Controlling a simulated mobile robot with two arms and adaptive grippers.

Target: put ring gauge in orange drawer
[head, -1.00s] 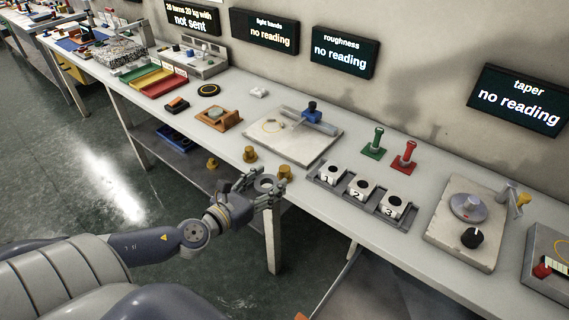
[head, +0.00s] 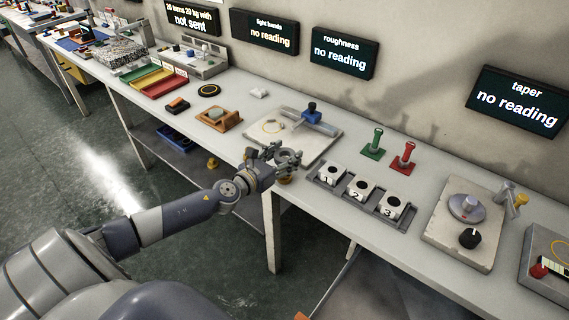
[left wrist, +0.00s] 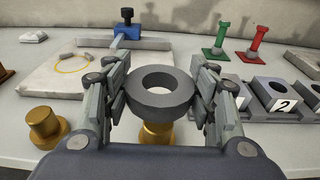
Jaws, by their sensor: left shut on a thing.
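The ring gauge (left wrist: 160,104) is a thick dark-grey ring with a round hole. My left gripper (head: 284,158) is shut on it, one finger on each side, as the left wrist view shows. In that view the ring is above a brass knob-shaped piece (left wrist: 157,133), which it partly hides; I cannot tell if they touch. In the head view the gripper is over the bench's front edge, left of the numbered blocks. I cannot make out a drawer that is clearly orange. My right gripper is not in view.
A pale plate with a blue-topped fixture (head: 312,112) lies behind the gripper. A rack of numbered white blocks (head: 361,187) stands to the right, with a green (head: 373,145) and a red gauge (head: 404,157) behind. An orange-brown tray (head: 218,118) lies farther left. Bench between them is clear.

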